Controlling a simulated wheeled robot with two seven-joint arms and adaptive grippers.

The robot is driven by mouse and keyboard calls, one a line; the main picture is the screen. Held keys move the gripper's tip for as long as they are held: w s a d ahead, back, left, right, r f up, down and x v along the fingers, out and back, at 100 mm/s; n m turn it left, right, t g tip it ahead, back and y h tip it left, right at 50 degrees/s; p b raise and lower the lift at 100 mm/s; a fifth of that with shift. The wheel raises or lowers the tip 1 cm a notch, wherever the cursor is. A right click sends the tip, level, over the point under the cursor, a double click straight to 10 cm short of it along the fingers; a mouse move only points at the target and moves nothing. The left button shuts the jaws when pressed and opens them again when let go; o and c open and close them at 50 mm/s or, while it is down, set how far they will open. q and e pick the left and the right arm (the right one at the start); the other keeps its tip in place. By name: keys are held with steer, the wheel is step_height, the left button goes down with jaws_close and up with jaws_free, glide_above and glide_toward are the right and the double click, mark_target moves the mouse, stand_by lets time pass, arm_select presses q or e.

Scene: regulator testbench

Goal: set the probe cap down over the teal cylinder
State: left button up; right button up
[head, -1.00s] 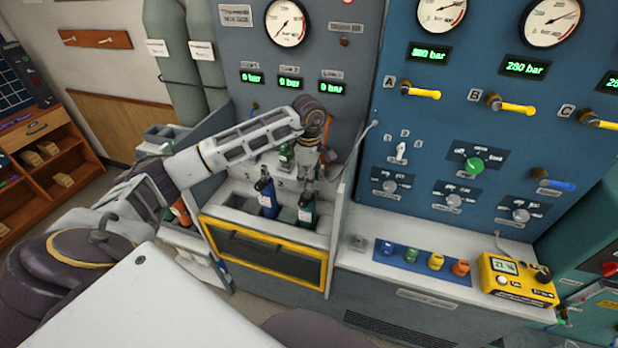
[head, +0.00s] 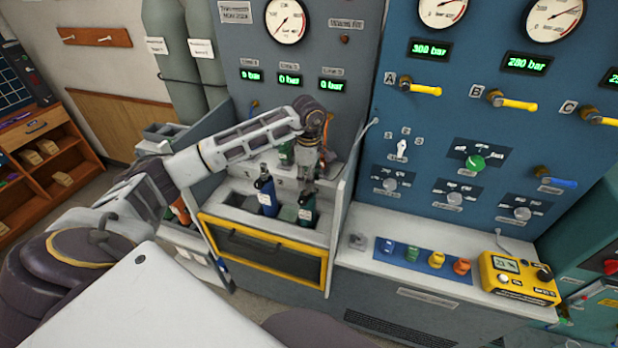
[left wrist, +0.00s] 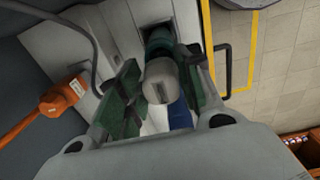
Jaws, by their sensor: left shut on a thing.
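My left gripper (head: 310,182) is over the right-hand slot of the yellow-fronted bay, fingers pointing down. In the left wrist view its two dark green fingers (left wrist: 163,98) are shut on a grey, round probe cap (left wrist: 162,80). The teal cylinder (head: 306,213) stands in the slot right below the gripper. Its teal body (left wrist: 158,42) also shows just beyond the cap in the left wrist view. The cap looks close to the cylinder's top, but the fingers hide whether they touch. My right gripper is not in view.
The bay's side wall (head: 343,210) is close on the right. An orange tagged object (left wrist: 62,97) lies beside the gripper in the left wrist view.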

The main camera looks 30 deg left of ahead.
arm_select(q)
steer(key=o, duration=1.1)
steer(key=shift+o, duration=0.2)
step_height(320, 180, up, 12)
steer(key=shift+f, duration=0.15)
stand_by(1.0)
